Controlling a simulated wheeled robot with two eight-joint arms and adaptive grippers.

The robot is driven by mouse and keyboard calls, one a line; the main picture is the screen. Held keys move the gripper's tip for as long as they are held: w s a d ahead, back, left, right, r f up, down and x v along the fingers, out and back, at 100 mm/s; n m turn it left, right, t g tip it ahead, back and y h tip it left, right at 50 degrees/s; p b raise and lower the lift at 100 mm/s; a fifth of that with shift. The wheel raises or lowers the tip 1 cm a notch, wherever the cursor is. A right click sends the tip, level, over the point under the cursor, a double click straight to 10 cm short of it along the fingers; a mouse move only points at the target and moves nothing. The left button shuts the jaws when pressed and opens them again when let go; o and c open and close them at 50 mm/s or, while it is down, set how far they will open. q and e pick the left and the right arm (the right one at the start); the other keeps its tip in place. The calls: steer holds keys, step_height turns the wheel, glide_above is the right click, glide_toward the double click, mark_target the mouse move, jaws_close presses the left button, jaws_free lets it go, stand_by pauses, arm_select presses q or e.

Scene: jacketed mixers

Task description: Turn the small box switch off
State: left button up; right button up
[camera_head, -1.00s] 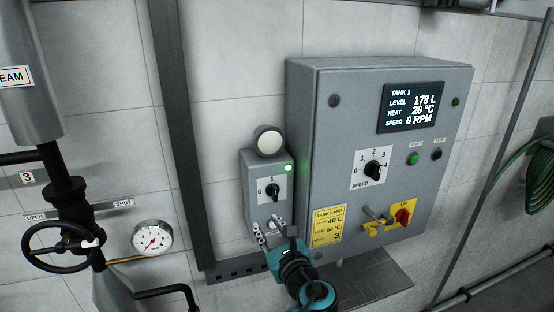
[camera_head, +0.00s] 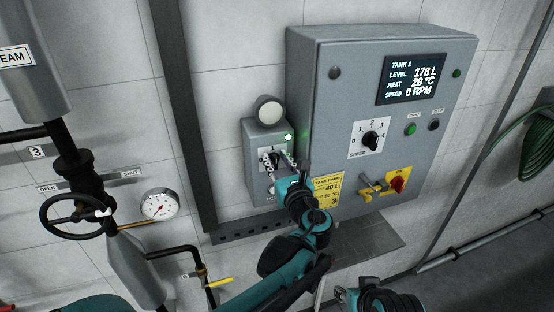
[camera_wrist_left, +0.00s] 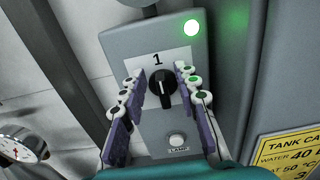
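The small grey box (camera_head: 262,128) is on the wall left of the large control panel; it also shows in the left wrist view (camera_wrist_left: 122,46). Its black rotary switch (camera_wrist_left: 160,88) has its white mark pointing up at the 1. A green light (camera_wrist_left: 192,27) glows at the box's upper right. My left gripper (camera_head: 278,161) is in front of the switch. In the left wrist view its open fingers (camera_wrist_left: 160,84) stand on either side of the knob, with gaps visible; contact cannot be seen. In the head view the fingers partly cover the switch.
A white LAMP button (camera_wrist_left: 177,140) is below the switch. The large panel (camera_head: 320,140) stands close on the right, with a speed knob (camera_head: 370,140) and a red switch (camera_head: 397,185). A pressure gauge (camera_head: 160,204) and handwheel (camera_head: 75,217) are at left.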

arm_select(q)
jaws_close()
steer(key=shift+n, duration=0.3)
steer(key=n+b, duration=0.1)
steer(key=n, duration=0.1)
steer(key=shift+s+a+f+n+b, duration=0.1)
steer(key=shift+a+n+b, duration=0.2)
steer(key=shift+n+b, duration=0.1)
steer(key=n+b, duration=0.1)
steer(key=n, duration=0.3)
steer(key=f+n+b, duration=0.1)
steer(key=n+b, duration=0.1)
steer(key=n, duration=0.3)
steer(key=a+n+b, duration=0.1)
steer(key=n+b, duration=0.1)
steer(key=n, duration=0.3)
steer(key=shift+s+a+f, duration=0.1)
steer(key=shift+s+f, duration=0.1)
steer(key=shift+f, duration=0.15)
steer(key=shift+n, duration=0.4)
